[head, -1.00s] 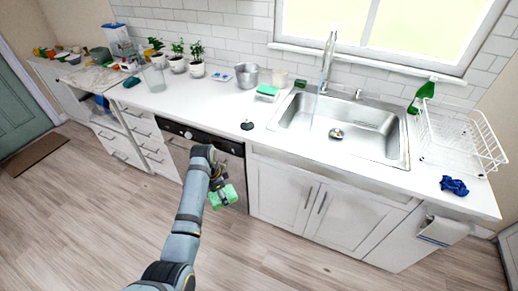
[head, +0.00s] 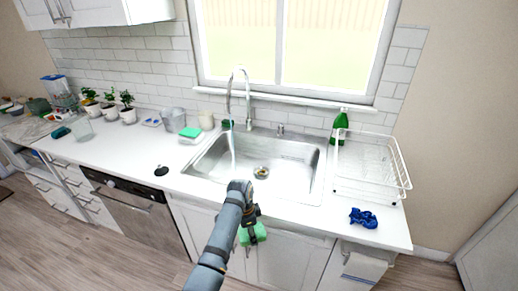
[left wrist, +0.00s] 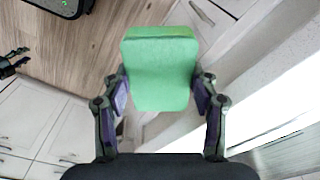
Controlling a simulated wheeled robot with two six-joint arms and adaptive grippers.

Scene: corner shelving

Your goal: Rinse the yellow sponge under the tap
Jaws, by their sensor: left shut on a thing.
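My left gripper (head: 250,222) is shut on a green sponge (head: 253,236), held in front of the cabinet doors below the sink's front edge. In the left wrist view the sponge (left wrist: 160,68) sits between both fingers (left wrist: 162,95); no yellow shows on it. The steel sink (head: 312,170) is behind and above the gripper. The tap (head: 240,82) arches over it, and a thin water stream (head: 233,145) falls into the basin. A dark gripper, apparently my right one (left wrist: 14,62), shows at the left wrist view's left edge; its opening is unclear.
Another green-topped sponge (head: 190,133) lies left of the sink, near a metal bucket (head: 174,119). A dish rack (head: 372,170), green bottle (head: 340,127) and blue cloth (head: 363,218) are at the right. The counter's front edge lies between gripper and basin.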

